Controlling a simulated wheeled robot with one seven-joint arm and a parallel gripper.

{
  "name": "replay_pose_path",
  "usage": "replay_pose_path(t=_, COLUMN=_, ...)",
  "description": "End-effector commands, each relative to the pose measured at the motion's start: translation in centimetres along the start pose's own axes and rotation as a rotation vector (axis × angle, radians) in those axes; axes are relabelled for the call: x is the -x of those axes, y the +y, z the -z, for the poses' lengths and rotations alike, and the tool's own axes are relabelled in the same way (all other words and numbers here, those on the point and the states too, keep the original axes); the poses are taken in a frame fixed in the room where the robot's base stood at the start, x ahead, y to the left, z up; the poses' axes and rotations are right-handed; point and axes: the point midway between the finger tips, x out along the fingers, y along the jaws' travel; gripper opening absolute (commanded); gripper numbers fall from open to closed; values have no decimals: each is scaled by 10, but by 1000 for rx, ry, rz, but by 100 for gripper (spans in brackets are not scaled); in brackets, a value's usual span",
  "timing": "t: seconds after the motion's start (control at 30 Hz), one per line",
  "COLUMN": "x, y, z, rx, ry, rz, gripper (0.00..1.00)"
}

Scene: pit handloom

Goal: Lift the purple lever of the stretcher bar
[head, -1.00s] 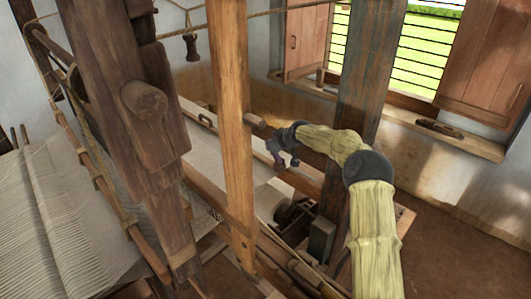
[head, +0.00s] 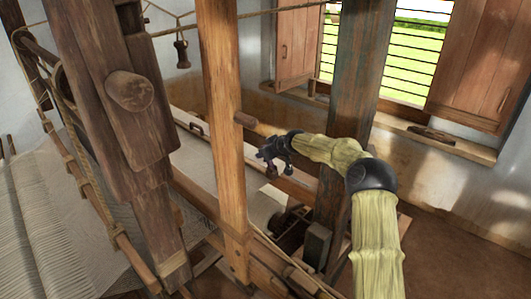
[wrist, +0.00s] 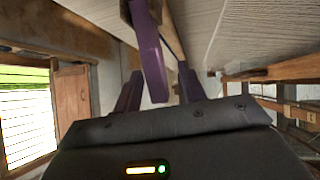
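The purple lever (wrist: 151,50) hangs down from the top of the wrist view and ends between my gripper's fingers. My gripper (wrist: 160,88) has its two dark purple fingers apart, one on each side of the lever. A gap shows between the lever and the right finger. In the head view my gripper (head: 272,162) is beside the loom's pale cloth, right of an upright post. The lever cannot be clearly picked out there.
A light wooden post (head: 221,130) stands left of my gripper, and a thicker weathered post (head: 350,120) stands behind my arm. Pale cloth (wrist: 252,40) spreads above my gripper in the wrist view. Loom beams (wrist: 275,72) lie at its right. Open floor (head: 450,250) shows at lower right.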

Motion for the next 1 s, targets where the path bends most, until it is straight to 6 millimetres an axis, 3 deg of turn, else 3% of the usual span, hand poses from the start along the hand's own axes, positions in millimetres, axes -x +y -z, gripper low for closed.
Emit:
replay_pose_path(t=0.27, x=0, y=0, z=-1, rx=0, ry=-1, rz=0, gripper=40)
replay_pose_path(t=0.47, x=13, y=0, z=-1, rx=2, ry=0, rz=0, gripper=40)
replay_pose_path(t=1.0, x=110, y=1, z=-3, rx=0, ry=0, rz=-3, gripper=40)
